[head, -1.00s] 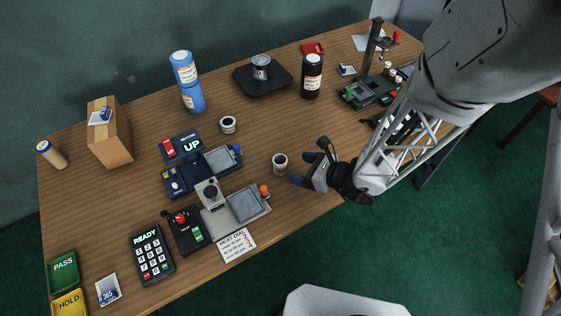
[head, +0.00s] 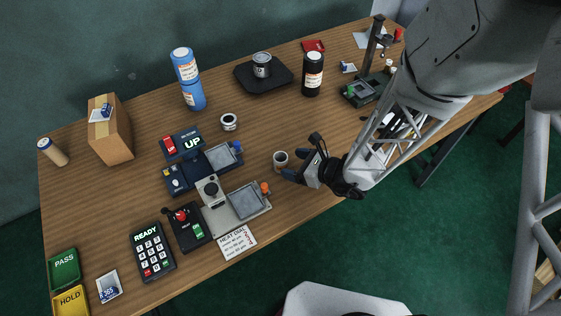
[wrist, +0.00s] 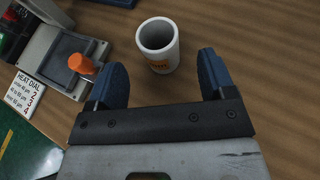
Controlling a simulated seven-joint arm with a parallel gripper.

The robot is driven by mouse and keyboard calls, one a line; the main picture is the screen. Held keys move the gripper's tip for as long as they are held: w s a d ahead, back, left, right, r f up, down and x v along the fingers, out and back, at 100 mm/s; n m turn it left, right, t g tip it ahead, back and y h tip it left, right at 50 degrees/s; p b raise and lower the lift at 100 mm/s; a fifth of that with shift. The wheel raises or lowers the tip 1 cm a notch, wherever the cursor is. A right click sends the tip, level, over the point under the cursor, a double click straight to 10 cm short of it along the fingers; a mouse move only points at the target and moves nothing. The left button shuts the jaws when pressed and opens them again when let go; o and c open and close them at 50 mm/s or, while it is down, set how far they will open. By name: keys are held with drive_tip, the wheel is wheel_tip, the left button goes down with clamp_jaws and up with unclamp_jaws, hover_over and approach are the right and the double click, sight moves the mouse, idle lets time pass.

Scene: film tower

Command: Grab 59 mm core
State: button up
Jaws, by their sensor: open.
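A short white hollow core (head: 280,161) with a dark opening and an orange label stands upright on the table, near its front edge. It also shows in the wrist view (wrist: 158,46), just beyond my fingertips and roughly centred between them. I cannot read a size on its label. My gripper (head: 297,166) is open and empty, right beside the core on its right. In the wrist view its two blue fingers (wrist: 165,75) are spread wider than the core. A second short core-like cylinder (head: 229,122) stands farther back on the table.
The grey press plate with an orange knob (head: 247,202) lies left of the core, and the heat dial card (head: 238,242) is in front of it. A black bottle (head: 312,74) and a can (head: 262,65) on a black pad (head: 244,76) stand farther back. Table around the core is clear.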

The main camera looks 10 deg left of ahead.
sight(275, 156)
drive_tip(key=shift+x, duration=2.6)
drive_tip(key=c, duration=1)
drive_tip(key=shift+r, duration=0.2)
drive_tip(key=shift+r, duration=1.75)
drive_tip(key=s+d, duration=0.3)
drive_tip(key=s, duration=0.1)
drive_tip(key=s+d, duration=0.2)
drive_tip(key=s, duration=0.3)
drive_tip(key=s+d+r, duration=0.1)
drive_tip(key=s+d, duration=0.2)
drive_tip(key=s, duration=0.1)
drive_tip(key=shift+s+d+r, duration=0.1)
drive_tip(key=shift+s+d, duration=0.1)
drive_tip(key=shift+d, duration=0.2)
